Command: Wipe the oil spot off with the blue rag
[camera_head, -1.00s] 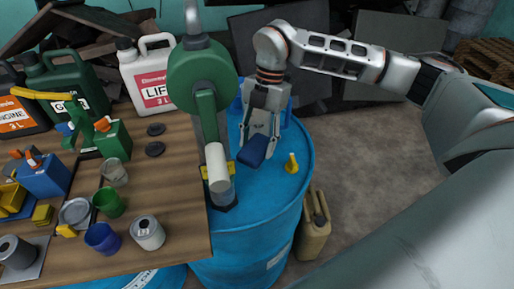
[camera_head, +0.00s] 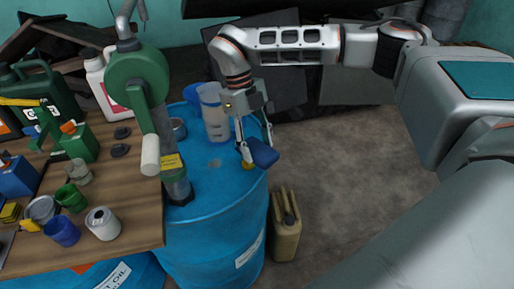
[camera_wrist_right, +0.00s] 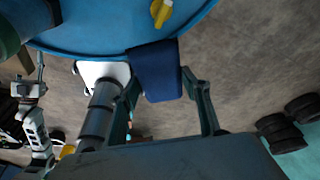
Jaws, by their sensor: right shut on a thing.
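My right gripper (camera_head: 253,150) is shut on the blue rag (camera_head: 264,154), holding it over the right part of the blue drum's top (camera_head: 217,188). The rag also shows between the fingers in the right wrist view (camera_wrist_right: 158,74), hanging past the drum's rim. A small, faint greyish mark (camera_head: 214,163) lies on the drum top, left of the rag and apart from it; it may be the oil spot. My left gripper seems to show small at the left of the right wrist view (camera_wrist_right: 33,88); its fingers are unclear.
A yellow piece (camera_head: 248,165) is partly hidden by the rag; it shows on the drum in the wrist view (camera_wrist_right: 161,11). A clear jug (camera_head: 214,113) and green hand pump (camera_head: 140,80) stand on the drum. The wooden table (camera_head: 130,190) is at left.

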